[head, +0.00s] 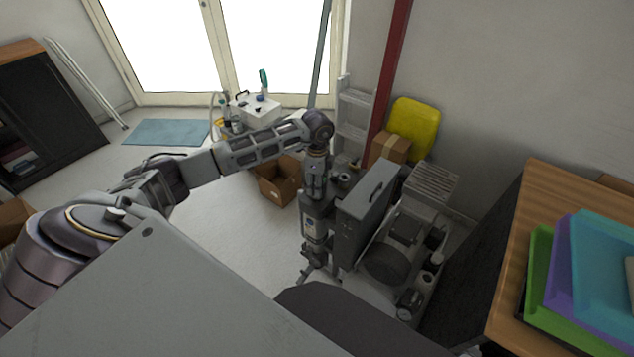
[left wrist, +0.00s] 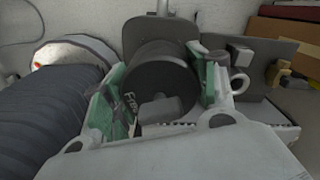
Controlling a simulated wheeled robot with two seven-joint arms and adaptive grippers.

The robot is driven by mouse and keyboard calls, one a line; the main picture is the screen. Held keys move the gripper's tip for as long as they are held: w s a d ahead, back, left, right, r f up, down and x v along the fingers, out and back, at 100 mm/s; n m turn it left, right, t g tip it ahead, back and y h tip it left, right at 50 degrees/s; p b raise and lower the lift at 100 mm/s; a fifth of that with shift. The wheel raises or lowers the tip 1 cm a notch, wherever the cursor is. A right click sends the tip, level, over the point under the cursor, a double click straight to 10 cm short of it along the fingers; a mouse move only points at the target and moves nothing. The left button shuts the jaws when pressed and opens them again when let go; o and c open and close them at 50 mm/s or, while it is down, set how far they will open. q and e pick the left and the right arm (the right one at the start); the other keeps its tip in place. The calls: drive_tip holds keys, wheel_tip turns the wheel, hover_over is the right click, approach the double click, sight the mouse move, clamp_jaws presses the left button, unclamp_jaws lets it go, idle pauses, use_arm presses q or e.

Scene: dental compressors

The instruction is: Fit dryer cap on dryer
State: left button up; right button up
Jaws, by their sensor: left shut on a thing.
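My left gripper (head: 317,268) points down at the left side of the compressor unit (head: 390,262) in the head view. In the left wrist view its green-padded fingers (left wrist: 165,95) are shut on a dark round part, which looks like the dryer cap (left wrist: 155,78). A dark plate (left wrist: 150,33) stands behind the cap. A dark ribbed cylinder (left wrist: 45,112) with a pale end lies to its left. I cannot tell for certain which part is the dryer, or whether the cap touches it. My right gripper is not in view.
A tall grey cabinet (head: 365,215) stands beside my left gripper. An open cardboard box (head: 279,182) is on the floor behind. A wooden table (head: 510,275) with coloured trays (head: 585,270) is at the right. The floor left of the gripper is clear.

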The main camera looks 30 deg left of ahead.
use_arm(q)
drive_tip(key=shift+f, duration=0.15)
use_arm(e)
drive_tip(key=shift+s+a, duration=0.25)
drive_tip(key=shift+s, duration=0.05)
use_arm(q)
drive_tip(key=shift+f, duration=0.25)
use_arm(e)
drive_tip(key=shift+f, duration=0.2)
use_arm(q)
drive_tip(key=shift+f+b, duration=0.95)
drive_tip(key=shift+f, duration=0.45)
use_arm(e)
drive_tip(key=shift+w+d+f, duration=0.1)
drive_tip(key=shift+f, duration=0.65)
use_arm(q)
drive_tip(key=o, duration=1.1)
drive_tip(key=shift+o, duration=0.2)
drive_tip(key=shift+r, duration=0.1)
drive_tip(key=shift+r, duration=5.9)
